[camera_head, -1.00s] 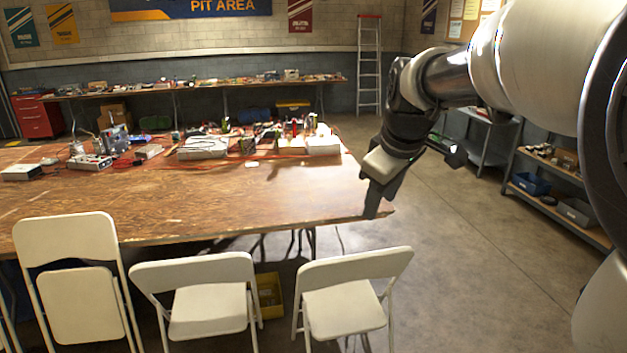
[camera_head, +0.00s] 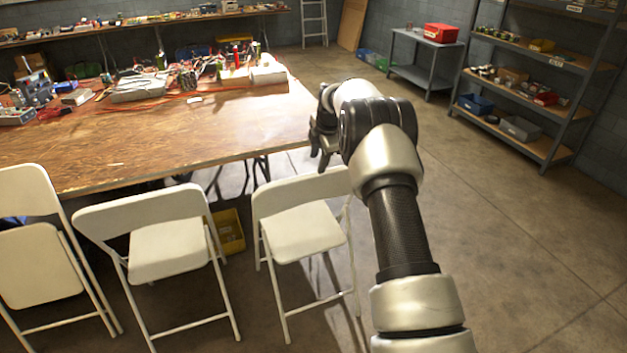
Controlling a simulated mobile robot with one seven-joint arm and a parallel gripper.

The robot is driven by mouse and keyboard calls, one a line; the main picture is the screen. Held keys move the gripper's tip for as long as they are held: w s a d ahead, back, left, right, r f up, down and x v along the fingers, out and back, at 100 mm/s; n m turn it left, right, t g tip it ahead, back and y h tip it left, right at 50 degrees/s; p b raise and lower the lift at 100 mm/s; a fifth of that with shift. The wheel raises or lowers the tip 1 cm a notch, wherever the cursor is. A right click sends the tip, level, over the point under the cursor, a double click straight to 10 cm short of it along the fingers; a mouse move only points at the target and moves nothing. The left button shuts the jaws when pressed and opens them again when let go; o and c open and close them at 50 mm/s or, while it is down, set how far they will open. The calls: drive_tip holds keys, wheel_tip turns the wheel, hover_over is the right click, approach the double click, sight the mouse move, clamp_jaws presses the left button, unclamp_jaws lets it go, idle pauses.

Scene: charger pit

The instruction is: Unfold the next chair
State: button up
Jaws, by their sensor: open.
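Three white folding chairs stand in a row along the near side of the wooden table. The right chair (camera_head: 304,232) and the middle chair (camera_head: 165,250) have their seats down, unfolded. The left chair (camera_head: 38,265) has its seat hanging steeply against its frame and looks folded; the picture's left edge cuts it off. My gripper (camera_head: 318,150) is open and empty near the table's right corner, just above and behind the right chair's backrest. My wrist hides part of the gripper, and I cannot tell whether it touches the chair.
The wooden table (camera_head: 220,135) carries tools and electronics along its far part. A yellow bin (camera_head: 229,231) sits on the floor under it. A grey side table (camera_head: 425,60) with a red box and metal shelves (camera_head: 530,100) stand at the right. The floor at the right is clear.

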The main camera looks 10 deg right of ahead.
sight(315, 174)
drive_tip(key=b+x, duration=0.3)
drive_tip(key=x, duration=0.7)
drive_tip(key=shift+f+b, duration=0.3)
drive_tip(key=shift+b, duration=0.1)
drive_tip(key=shift+w+f+b, duration=0.2)
drive_tip(key=shift+f+b, duration=0.25)
clamp_jaws()
unclamp_jaws()
